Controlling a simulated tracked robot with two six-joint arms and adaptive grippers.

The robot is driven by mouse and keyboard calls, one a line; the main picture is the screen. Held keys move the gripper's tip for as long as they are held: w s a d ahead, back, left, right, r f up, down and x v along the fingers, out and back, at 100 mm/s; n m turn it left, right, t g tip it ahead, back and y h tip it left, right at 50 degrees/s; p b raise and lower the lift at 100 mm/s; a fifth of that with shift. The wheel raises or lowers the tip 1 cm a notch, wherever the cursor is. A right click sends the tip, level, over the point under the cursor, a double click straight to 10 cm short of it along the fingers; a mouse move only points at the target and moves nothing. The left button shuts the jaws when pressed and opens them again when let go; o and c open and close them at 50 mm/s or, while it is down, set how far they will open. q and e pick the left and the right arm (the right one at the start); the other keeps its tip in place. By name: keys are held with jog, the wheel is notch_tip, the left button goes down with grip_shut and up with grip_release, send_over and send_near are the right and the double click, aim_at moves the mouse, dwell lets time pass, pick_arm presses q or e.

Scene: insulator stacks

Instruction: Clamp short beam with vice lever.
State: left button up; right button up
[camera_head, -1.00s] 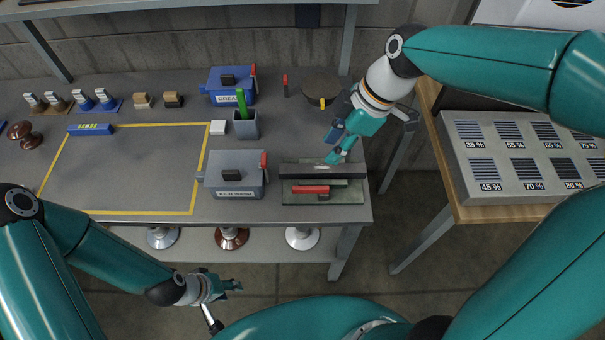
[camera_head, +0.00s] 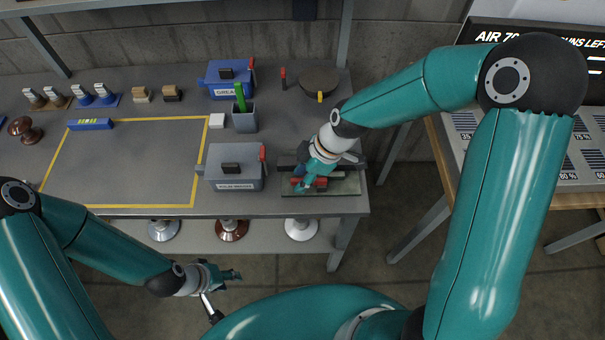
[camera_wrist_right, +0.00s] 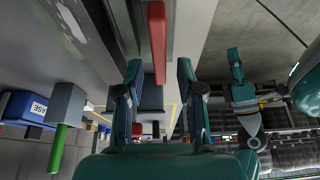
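The vice has a red lever (camera_head: 313,182) and a grey-green base (camera_head: 345,187) at the bench's front right corner. A dark short beam (camera_head: 287,160) lies across the vice, partly hidden by my right arm. In the right wrist view, the beam (camera_wrist_right: 72,22) with its pale mark is at upper left. My right gripper (camera_head: 303,184) is over the vice. In its wrist view, the open fingers (camera_wrist_right: 158,68) stand on either side of the red lever (camera_wrist_right: 157,40), with gaps visible. My left gripper (camera_head: 234,275) hangs in front of the bench, away from the vice; its finger opening is unclear.
A grey lidded box (camera_head: 236,180) with a red handle stands just left of the vice. A cup with a green-handled tool (camera_head: 243,119), a blue grease box (camera_head: 228,91) and a round dark turntable (camera_head: 318,84) are behind. The yellow-outlined area (camera_head: 125,165) is clear.

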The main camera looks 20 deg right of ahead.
jog(key=shift+f, duration=0.1)
grip_shut()
dwell(0.3)
